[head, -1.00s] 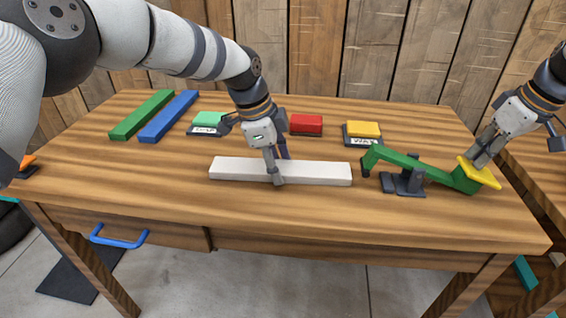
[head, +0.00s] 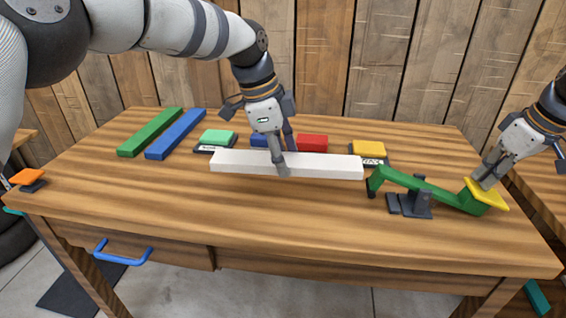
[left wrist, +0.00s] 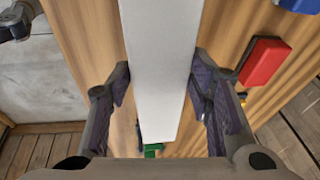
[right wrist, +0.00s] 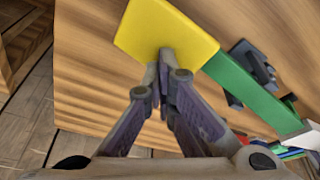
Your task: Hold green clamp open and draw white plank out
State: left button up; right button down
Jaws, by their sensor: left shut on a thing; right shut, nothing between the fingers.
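The white plank (head: 325,166) is gripped near its middle by my left gripper (head: 279,166). It appears level and raised above the table, with its right end apart from the clamp. In the left wrist view the plank (left wrist: 160,60) runs between both fingers. The green clamp (head: 433,190) stands at the table's right on a dark base (head: 410,206). Its left jaw end is up and empty, its right end low with a yellow pad (head: 487,194). My right gripper (head: 484,180) is shut, its tips on the pad; the right wrist view shows the pad (right wrist: 165,35) too.
A green plank (head: 150,132) and a blue plank (head: 176,135) lie at the back left. Green (head: 217,137), red (head: 312,143) and yellow (head: 369,149) blocks on dark bases sit behind the white plank, with a partly hidden blue one. The table's front is clear.

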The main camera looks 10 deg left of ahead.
notch_tip(320, 180, up, 9)
dwell(1.0)
jog(key=shift+f, duration=0.1)
